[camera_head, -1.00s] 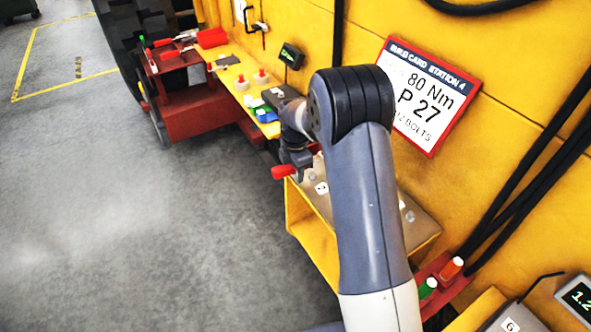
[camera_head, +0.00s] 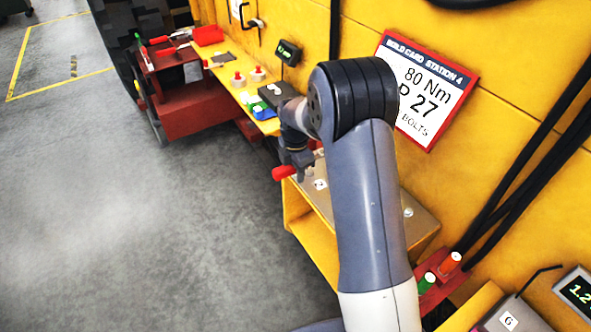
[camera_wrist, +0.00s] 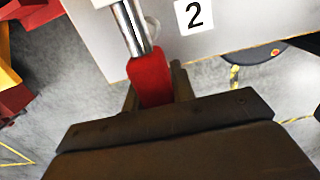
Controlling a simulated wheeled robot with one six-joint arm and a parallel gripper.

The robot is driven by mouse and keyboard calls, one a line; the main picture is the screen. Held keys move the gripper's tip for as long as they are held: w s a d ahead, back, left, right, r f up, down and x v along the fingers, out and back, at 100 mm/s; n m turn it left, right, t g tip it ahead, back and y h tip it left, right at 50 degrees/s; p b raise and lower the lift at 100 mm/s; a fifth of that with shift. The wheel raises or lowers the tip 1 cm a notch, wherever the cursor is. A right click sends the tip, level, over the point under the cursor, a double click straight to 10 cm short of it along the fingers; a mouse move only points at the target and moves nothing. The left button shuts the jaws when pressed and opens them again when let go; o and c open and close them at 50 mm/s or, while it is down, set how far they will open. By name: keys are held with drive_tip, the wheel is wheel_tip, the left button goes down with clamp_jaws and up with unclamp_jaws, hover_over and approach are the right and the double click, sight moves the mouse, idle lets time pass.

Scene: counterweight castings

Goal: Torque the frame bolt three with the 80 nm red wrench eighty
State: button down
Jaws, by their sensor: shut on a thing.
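My gripper (camera_wrist: 152,100) is shut on the red handle (camera_wrist: 150,77) of a wrench. The wrench's chrome shaft (camera_wrist: 130,25) runs up and out of the wrist view, so its head is hidden there. In the head view the red handle (camera_head: 284,172) sticks out to the left of my gripper (camera_head: 299,162), above the near-left edge of a grey plate (camera_head: 345,205) on a yellow frame. A label reading 2 (camera_wrist: 195,14) lies on the plate, right of the shaft. A bolt head (camera_head: 408,212) shows at the plate's right. My arm hides other bolts, and bolt three cannot be told.
A build card (camera_head: 430,92) on the yellow wall reads 80 Nm and P 27. A red cart (camera_head: 195,112) stands at the back left beside a yellow shelf with small items. Orange (camera_head: 449,262) and green (camera_head: 426,283) bottles stand at the right. The left floor is clear.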

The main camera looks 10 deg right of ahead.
drive_tip(key=shift+s+d+n, duration=0.15)
drive_tip(key=shift+s+n, duration=0.15)
drive_tip(key=shift+s+d, duration=0.15)
drive_tip(key=shift+s, duration=0.15)
idle(0.4)
